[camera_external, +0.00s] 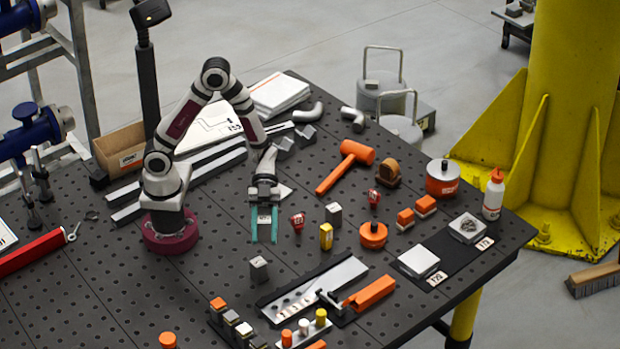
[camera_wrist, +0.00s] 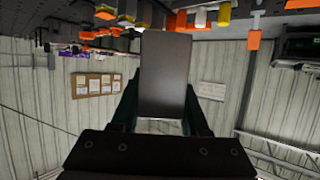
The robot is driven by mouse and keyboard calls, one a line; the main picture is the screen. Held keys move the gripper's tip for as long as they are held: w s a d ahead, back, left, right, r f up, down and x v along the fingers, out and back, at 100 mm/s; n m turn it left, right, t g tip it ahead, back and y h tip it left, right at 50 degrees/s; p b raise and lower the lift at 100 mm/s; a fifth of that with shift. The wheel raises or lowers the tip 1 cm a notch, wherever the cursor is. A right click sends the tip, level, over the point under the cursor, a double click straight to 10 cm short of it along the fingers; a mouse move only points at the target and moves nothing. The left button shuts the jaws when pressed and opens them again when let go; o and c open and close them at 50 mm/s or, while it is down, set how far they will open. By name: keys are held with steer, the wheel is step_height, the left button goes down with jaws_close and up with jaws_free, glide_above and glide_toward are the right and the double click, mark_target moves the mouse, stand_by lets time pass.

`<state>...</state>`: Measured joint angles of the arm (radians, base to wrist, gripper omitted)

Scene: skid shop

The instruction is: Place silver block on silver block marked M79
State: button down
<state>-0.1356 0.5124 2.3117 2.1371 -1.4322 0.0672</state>
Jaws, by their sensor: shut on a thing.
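My gripper (camera_external: 264,241) points down over the table with its teal fingers, left of the middle. In the wrist view my gripper (camera_wrist: 163,122) is shut on a grey silver block (camera_wrist: 166,75), which sits between the two fingers. In the external view the held block is hard to make out. One silver block (camera_external: 259,269) with a small dark mark stands on the table just below my gripper. Another silver block (camera_external: 333,214) stands to the right, behind a yellow block. I cannot read the marks, so I cannot tell which block is M79.
Right of my gripper are red small parts (camera_external: 298,221), a yellow block (camera_external: 326,236), an orange round part (camera_external: 373,235) and an orange mallet (camera_external: 345,166). A metal plate with an orange-handled tool (camera_external: 368,294) lies in front. Several small blocks stand at the front edge.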

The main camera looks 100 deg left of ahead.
steer(key=s+f+m+g, duration=0.1)
steer(key=s, duration=0.2)
glide_above(259, 270)
steer(key=d, duration=0.1)
step_height(259, 270, down, 7)
steer(key=shift+s, duration=0.2)
steer(key=shift+d+f, duration=0.1)
steer(key=shift+f, duration=0.05)
steer(key=shift+c, duration=2)
jaws_free()
